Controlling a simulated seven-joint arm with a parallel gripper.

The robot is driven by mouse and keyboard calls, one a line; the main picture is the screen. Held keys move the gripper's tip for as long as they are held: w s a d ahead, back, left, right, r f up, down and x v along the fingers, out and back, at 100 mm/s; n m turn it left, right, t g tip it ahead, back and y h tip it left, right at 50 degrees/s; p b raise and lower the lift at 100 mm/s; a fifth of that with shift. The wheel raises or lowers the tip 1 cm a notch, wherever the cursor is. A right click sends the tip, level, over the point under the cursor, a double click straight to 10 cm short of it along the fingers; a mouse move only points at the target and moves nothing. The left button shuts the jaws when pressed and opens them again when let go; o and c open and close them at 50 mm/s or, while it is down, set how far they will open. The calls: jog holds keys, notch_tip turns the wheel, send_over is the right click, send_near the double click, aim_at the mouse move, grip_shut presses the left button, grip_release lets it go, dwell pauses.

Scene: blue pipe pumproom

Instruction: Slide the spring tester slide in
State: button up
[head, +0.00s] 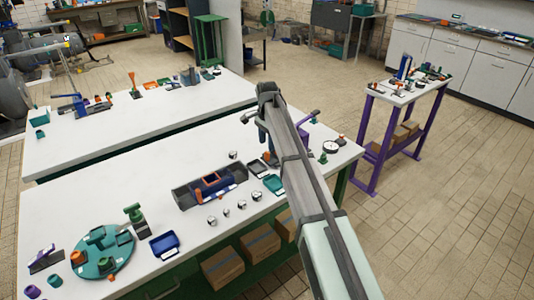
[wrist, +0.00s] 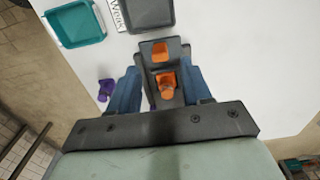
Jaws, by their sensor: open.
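In the wrist view, a dark grey device, which looks like the spring tester (wrist: 174,46), lies on the white table. It has an orange square piece (wrist: 160,51) toward its far end and an orange knob-like piece (wrist: 167,88) nearer to me, which may be on the slide. My gripper (wrist: 160,72) is open, with one blue finger on each side of the device's near part. I cannot tell whether either finger touches it. In the head view, my arm hides most of the device and the gripper.
A teal tray (wrist: 75,24) and a dark grey tray (wrist: 150,12) lie beyond the device. A small purple piece (wrist: 105,90) is left of the left finger. In the head view, a long dark trough (head: 183,197) and several metal pieces are left of my arm. The table is bare at the wrist view's right.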

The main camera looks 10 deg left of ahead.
aim_at(267, 152)
jog(key=shift+f, duration=3)
grip_shut()
